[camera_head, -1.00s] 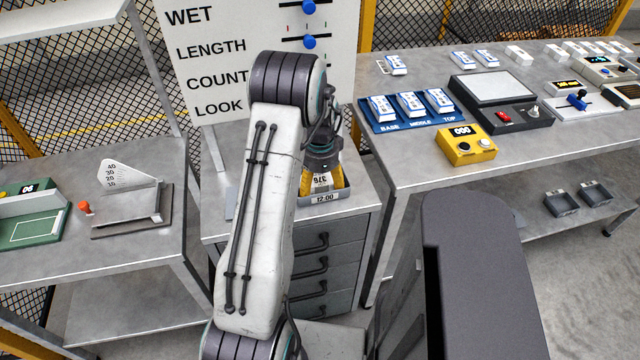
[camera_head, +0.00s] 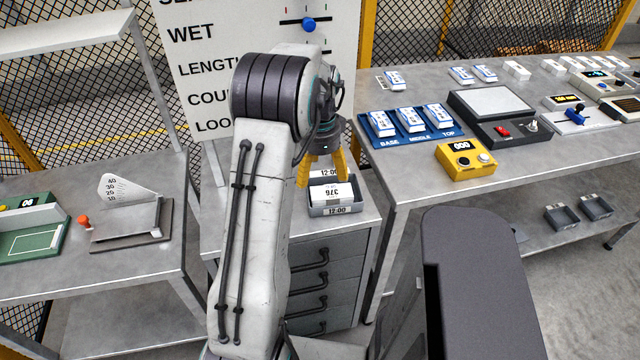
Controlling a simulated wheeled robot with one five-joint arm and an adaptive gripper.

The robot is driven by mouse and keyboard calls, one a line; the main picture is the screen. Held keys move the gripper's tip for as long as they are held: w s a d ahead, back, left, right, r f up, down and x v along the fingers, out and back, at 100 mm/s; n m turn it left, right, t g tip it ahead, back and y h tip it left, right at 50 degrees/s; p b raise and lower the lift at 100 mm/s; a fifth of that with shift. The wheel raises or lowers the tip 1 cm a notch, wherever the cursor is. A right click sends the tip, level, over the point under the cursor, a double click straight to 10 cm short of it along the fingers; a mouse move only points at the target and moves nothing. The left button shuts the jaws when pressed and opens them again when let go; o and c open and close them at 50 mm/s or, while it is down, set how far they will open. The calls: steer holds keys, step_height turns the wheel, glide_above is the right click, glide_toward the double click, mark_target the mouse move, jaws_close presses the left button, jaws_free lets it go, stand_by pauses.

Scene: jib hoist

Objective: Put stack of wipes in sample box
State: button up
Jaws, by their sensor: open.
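A small grey box labelled 12:00 (camera_head: 347,209) stands on top of the drawer cabinet, just right of my arm. A white stack marked 376 (camera_head: 327,193) lies inside this box and looks like the stack of wipes. My gripper (camera_head: 321,180), with yellow fingers, is open above and slightly behind the stack. The fingers look apart from the stack and nothing shows held between them. My arm hides the left part of the cabinet top.
A yellow counter (camera_head: 465,159), a blue tray with white packs marked BASE, MIDDLE and TOP (camera_head: 396,141), and a dark panel device (camera_head: 508,129) stand on the right bench. A green device (camera_head: 36,228) and a fan-shaped scale (camera_head: 127,188) stand on the left bench. A sign board (camera_head: 207,75) rises behind the cabinet.

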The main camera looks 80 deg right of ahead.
steer(key=shift+r, duration=1.1)
steer(key=w+a+r+n+h, duration=0.1)
steer(key=w+a+r+n, duration=0.25)
steer(key=w, duration=0.45)
steer(key=w+a+r+n, duration=0.2)
steer(key=w+a+n, duration=0.2)
steer(key=w, duration=0.4)
steer(key=w+a+r+n+t, duration=0.1)
steer(key=w+a+r+n, duration=0.1)
steer(key=w+a+n, duration=0.35)
steer(key=w+a+r+n, duration=0.2)
steer(key=w+a, duration=0.1)
steer(key=a, duration=0.5)
steer(key=s+a+n+t, duration=0.1)
steer(key=s+a+n, duration=0.1)
steer(key=a+n, duration=0.6)
steer(key=s+a+n+t+y, duration=0.1)
steer(key=a+n, duration=0.7)
steer(key=a, duration=0.8)
steer(key=shift+s+a+f+n+t, duration=0.3)
steer(key=shift+s+f+t, duration=0.1)
steer(key=shift+s+f, duration=0.1)
steer(key=shift+d, duration=0.1)
